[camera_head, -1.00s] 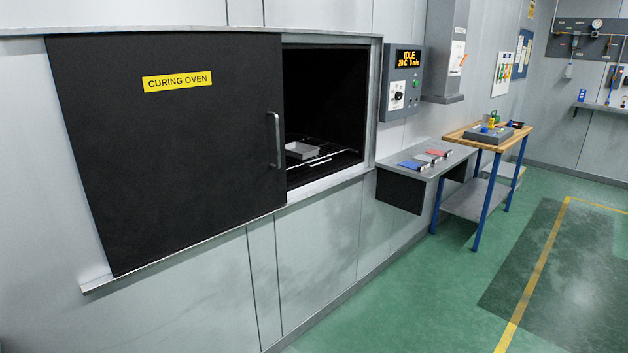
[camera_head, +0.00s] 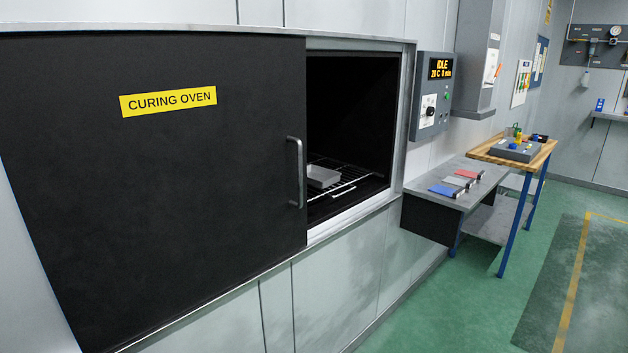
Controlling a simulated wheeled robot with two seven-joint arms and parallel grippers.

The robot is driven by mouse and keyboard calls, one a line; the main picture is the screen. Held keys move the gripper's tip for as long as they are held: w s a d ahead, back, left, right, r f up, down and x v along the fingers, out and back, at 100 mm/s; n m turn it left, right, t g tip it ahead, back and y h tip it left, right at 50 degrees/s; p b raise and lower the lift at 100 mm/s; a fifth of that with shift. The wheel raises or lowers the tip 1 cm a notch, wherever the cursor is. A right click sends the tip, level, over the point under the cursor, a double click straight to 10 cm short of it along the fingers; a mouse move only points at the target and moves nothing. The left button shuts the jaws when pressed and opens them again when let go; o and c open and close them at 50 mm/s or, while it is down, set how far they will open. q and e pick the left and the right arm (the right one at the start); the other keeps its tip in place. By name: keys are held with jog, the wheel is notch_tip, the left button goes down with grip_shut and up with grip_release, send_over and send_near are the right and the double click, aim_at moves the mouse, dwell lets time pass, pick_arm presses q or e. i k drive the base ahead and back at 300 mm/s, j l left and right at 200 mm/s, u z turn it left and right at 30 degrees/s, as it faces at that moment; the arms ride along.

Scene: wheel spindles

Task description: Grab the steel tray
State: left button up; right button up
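The steel tray (camera_head: 322,177) is a small, light grey, shallow tray. It sits on a wire rack (camera_head: 352,182) inside the curing oven, seen through the opening at the right of the black sliding door (camera_head: 190,210). The door covers the left part of the oven, and its edge lies close to the tray's left side. Neither of my grippers is in view.
The door has a vertical handle (camera_head: 295,172) at its right edge. A control panel (camera_head: 432,95) reads IDLE. A grey shelf (camera_head: 480,180) with blue, grey and red items and a wooden-topped table (camera_head: 540,150) stand to the right. Green floor (camera_head: 470,310) is clear.

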aim_at(320, 178)
jog(key=i+u, duration=0.1)
jog(key=u, duration=0.4)
jog(key=i+l+u, duration=0.1)
jog(key=u, duration=0.4)
jog(key=i+l+u, duration=0.2)
jog(key=l, duration=0.2)
jog(key=i+l+u, duration=0.25)
jog(key=l, duration=0.2)
jog(key=l+u, duration=0.2)
jog(key=l, duration=0.25)
jog(key=i+l+u, duration=0.1)
jog(key=l+u, duration=0.15)
jog(key=l, duration=0.25)
